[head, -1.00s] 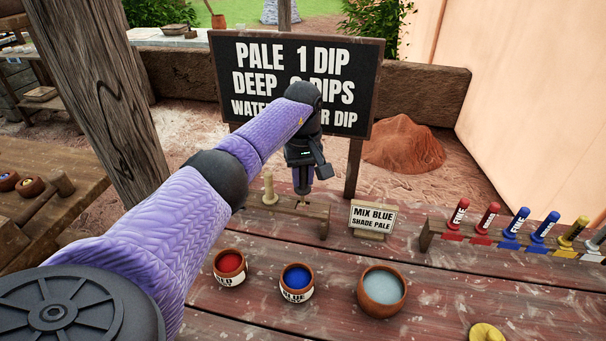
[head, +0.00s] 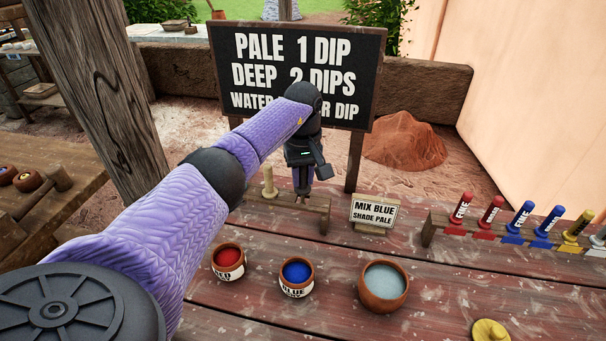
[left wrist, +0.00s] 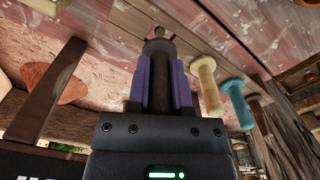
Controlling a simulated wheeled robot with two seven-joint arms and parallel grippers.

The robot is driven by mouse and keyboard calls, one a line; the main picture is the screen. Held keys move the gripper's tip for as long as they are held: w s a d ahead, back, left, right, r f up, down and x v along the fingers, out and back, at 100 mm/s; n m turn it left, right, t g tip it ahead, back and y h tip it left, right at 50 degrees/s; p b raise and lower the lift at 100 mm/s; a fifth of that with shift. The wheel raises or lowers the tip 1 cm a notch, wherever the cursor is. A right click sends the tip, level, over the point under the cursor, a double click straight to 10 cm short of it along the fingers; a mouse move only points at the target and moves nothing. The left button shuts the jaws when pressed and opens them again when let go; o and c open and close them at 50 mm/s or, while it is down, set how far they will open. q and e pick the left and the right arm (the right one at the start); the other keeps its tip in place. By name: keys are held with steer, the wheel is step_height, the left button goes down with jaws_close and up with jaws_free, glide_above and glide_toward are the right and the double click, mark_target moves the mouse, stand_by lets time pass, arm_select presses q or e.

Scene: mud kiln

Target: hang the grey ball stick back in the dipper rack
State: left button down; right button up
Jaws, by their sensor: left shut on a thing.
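My left gripper (head: 302,180) hangs over the right part of the wooden dipper rack (head: 322,214), pointing down. In the left wrist view, its purple fingers (left wrist: 160,85) are shut on the dark grey ball stick (left wrist: 157,48), which runs out between them to a rounded end. In the head view the stick is mostly hidden by the gripper, and I cannot tell whether it is seated in the rack. A cream stick (head: 269,184) stands in the rack left of the gripper. The left wrist view shows a cream stick (left wrist: 207,88) and a teal one (left wrist: 237,103) beside the fingers. My right gripper is out of view.
Red (head: 228,262), blue (head: 296,277) and water (head: 383,287) pots stand in front of the rack. A small card (head: 374,213) stands to its right, then a rack of coloured sticks (head: 480,235). A large sign (head: 345,70) rises behind. Bare table lies between card and pots.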

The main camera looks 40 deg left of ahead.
arm_select(q)
steer(key=shift+f+b, duration=0.3)
steer(key=shift+f, duration=0.2)
steer(key=shift+f, duration=0.1)
steer(key=shift+f+b, duration=0.3)
steer(key=shift+b, duration=0.05)
steer(key=shift+f+b, duration=0.4)
steer(key=shift+f, duration=0.05)
